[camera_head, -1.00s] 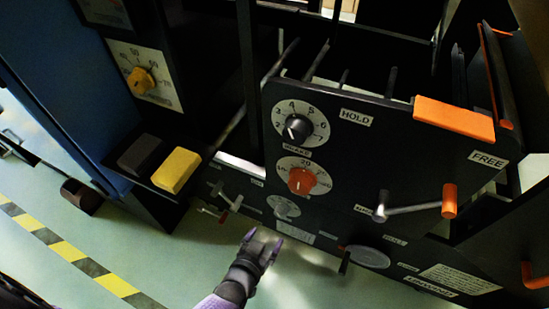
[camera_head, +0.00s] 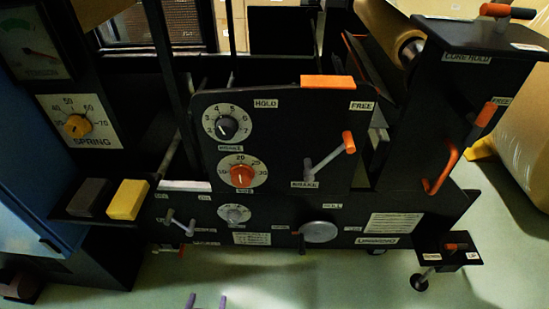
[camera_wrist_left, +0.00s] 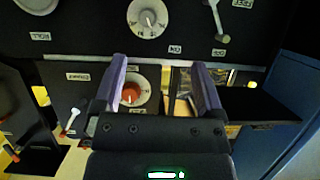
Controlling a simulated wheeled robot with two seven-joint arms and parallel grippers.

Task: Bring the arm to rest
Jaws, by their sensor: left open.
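My left gripper (camera_head: 207,301) shows at the bottom edge of the head view, only its two purple fingertips in sight, apart and with nothing between them. In the left wrist view the same gripper (camera_wrist_left: 158,88) has its two purple fingers spread and empty. Beyond the fingers is the black machine panel (camera_wrist_left: 95,45) with a dial with a red knob (camera_wrist_left: 131,94). The fingers overlap the panel in the picture; I see no clear contact. The rest of the left arm is out of the head view. My right gripper is not in view.
The black control panel (camera_head: 285,130) carries dials, a brake lever with an orange grip (camera_head: 348,142) and an orange block (camera_head: 327,82). A yellow block (camera_head: 128,199) sits on a ledge at left. A small black pedestal (camera_head: 448,252) stands at right. Pale floor (camera_head: 330,285) lies open in front.

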